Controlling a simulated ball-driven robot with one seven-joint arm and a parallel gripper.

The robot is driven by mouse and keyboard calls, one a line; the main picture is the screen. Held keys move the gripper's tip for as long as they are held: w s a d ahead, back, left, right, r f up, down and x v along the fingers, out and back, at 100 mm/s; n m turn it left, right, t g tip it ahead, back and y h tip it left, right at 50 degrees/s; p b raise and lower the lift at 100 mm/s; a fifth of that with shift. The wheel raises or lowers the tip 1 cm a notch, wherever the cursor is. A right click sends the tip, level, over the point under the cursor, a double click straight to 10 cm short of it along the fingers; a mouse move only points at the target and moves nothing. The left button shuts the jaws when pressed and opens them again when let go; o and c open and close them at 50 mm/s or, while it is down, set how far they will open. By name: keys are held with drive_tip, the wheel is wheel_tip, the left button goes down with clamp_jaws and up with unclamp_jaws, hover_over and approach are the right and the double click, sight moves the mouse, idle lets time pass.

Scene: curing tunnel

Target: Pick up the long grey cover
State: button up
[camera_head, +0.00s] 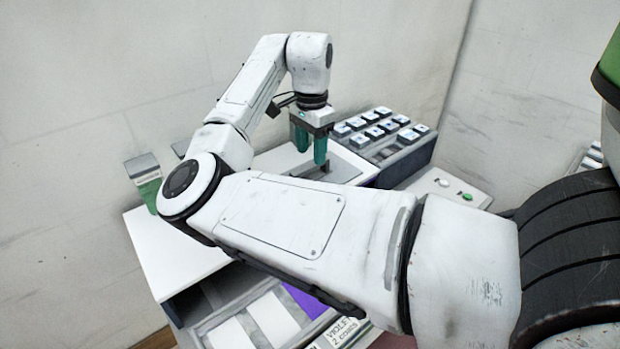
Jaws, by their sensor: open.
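My gripper (311,157), with two teal fingers, is open and points down over a pale bench top right of centre. A grey, flat-looking piece (347,166) lies below and just right of the fingertips, beside a darker slot or recess. It may be the long grey cover, but I cannot tell for sure. I see nothing between the fingers, and I cannot tell whether the fingertips touch the surface. My arm hides much of the bench in front.
A rack of several pale blocks (383,126) stands behind right. A panel with a green button (467,196) is right of it. A green container with a grey top (147,185) stands at left. The white top (172,252) is bare. A label (340,333) reads "VIOLET 2 COATS".

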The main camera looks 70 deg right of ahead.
sight(310, 165)
drive_tip(key=shift+a+f+p, duration=0.15)
drive_tip(key=shift+f+p, duration=0.45)
drive_tip(key=shift+f, duration=2.1)
drive_tip(key=shift+c, duration=0.4)
clamp_jaws()
